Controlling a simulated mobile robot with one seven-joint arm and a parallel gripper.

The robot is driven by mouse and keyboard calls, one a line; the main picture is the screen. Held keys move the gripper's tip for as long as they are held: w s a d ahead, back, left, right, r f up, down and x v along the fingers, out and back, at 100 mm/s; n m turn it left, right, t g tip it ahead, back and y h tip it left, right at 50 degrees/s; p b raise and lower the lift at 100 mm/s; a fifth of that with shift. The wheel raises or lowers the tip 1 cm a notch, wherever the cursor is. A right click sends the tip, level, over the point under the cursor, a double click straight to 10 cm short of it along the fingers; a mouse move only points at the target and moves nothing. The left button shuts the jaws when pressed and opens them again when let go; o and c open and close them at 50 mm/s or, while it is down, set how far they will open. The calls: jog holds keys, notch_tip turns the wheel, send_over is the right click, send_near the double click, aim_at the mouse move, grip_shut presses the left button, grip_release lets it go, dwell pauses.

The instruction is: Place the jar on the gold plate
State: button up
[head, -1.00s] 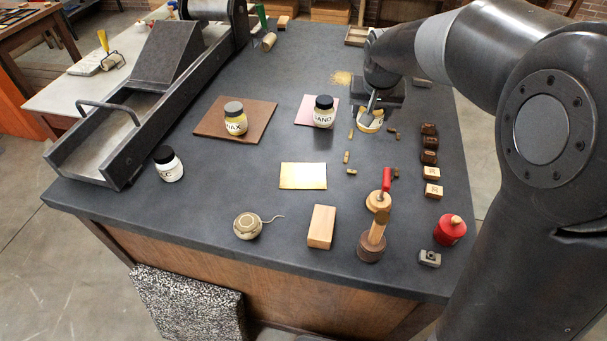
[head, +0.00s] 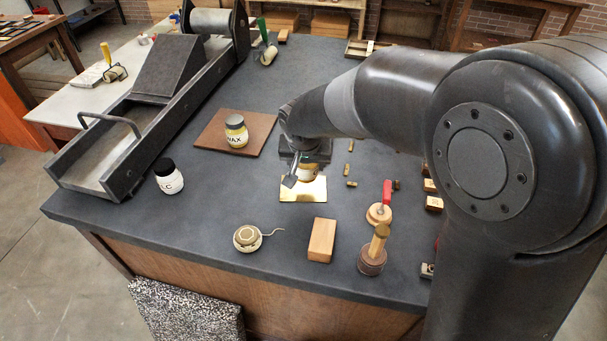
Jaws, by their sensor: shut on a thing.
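The gold plate (head: 289,195) lies flat on the dark table top. My gripper (head: 300,172) is over the back part of the plate, shut on a jar (head: 309,173) with a pale and amber-toned side. The gripper and wrist cover the jar's top and much of its body. The jar looks upright, over or at the plate's back half. I cannot tell whether its base touches the plate. A second jar marked WAX (head: 236,133) stands on a brown board (head: 207,136). A third, white with a black lid (head: 169,177), stands near the press.
A long metal press (head: 122,135) runs along the left. My arm hides the table behind and right.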

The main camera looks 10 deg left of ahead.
aim_at(304, 175)
jog(key=shift+a+f, duration=0.35)
jog(key=shift+a, duration=0.05)
jog(key=shift+f, duration=1.85)
jog(key=o, duration=1.1)
jog(key=shift+f, duration=0.15)
